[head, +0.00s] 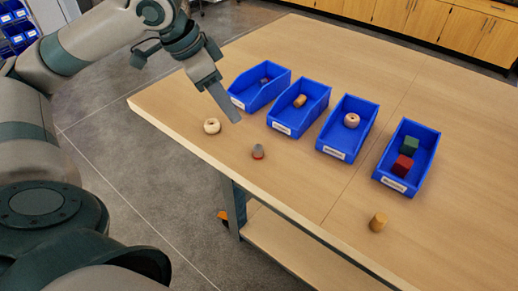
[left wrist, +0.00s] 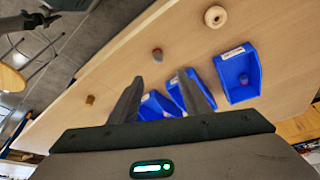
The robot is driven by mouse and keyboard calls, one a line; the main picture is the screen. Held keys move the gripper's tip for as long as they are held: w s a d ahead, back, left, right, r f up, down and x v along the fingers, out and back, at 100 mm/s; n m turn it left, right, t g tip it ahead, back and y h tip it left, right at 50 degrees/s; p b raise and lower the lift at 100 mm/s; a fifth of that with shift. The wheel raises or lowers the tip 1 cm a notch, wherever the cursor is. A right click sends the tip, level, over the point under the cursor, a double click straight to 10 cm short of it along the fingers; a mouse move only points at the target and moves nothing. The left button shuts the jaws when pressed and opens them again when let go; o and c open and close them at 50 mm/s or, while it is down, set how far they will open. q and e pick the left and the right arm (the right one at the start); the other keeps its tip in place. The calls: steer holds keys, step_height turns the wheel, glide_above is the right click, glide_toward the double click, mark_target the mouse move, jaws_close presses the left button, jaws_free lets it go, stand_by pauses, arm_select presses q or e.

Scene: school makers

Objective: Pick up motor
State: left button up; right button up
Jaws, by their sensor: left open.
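My left gripper (head: 230,112) is above the table, up and left of the motor in the head view. In the left wrist view, my left gripper (left wrist: 162,76) has its two fingers apart with nothing between them. My right gripper does not show.
A wooden ring (head: 212,126) lies left of the motor, and a wooden cylinder (head: 378,222) stands far right. Several blue bins stand behind: one with a small grey piece (head: 265,80), others with a cylinder, a ring and cubes. Table around the motor is clear.

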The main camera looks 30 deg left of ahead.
arm_select(q)
glide_toward(256, 145)
steer(key=x, duration=0.5)
steer(key=shift+p, duration=0.4)
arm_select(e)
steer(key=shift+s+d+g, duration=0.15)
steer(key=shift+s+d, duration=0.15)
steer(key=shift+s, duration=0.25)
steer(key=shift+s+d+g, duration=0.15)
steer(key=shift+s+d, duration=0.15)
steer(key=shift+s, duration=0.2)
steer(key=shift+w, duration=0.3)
